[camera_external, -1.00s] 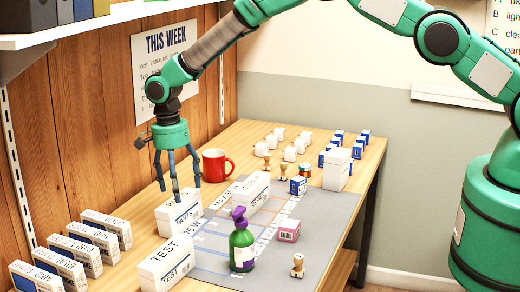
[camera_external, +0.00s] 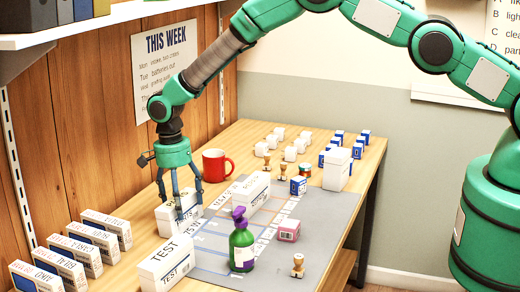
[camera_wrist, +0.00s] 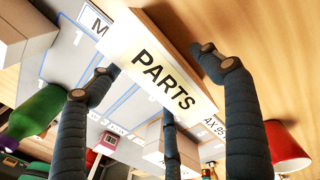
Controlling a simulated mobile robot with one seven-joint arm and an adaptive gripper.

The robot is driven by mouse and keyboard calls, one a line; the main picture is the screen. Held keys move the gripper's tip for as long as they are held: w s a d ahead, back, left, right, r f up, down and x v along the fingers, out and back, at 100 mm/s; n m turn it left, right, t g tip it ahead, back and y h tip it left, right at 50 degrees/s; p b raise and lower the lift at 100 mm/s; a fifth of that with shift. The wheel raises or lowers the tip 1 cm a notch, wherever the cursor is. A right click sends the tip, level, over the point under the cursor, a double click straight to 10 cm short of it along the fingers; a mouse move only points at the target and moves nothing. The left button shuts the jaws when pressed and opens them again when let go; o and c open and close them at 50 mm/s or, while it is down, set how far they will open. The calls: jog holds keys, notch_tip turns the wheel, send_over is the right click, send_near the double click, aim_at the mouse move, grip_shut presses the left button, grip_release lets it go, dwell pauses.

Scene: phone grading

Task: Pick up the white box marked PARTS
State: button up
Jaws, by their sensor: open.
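The white box marked PARTS (camera_external: 187,222) stands on the wooden table, at the left edge of the grey mat. In the wrist view the PARTS box (camera_wrist: 150,62) lies between my spread fingers, its label facing the camera. My gripper (camera_external: 180,205) is open and points down, with its fingers around the top of the box. In the wrist view the fingers of my gripper (camera_wrist: 160,95) show dark and apart, with no clear grip on the box.
The white TEST box (camera_external: 168,262) stands just in front. Another white box (camera_external: 250,190) and a green bottle with a purple top (camera_external: 242,247) stand to the right on the grey mat (camera_external: 325,225). A red mug (camera_external: 216,165) is behind. Several white boxes line the left.

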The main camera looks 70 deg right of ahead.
dwell(0.5)
jog(key=c, duration=1.5)
jog(key=shift+r, duration=0.1)
jog(key=shift+r, duration=4.95)
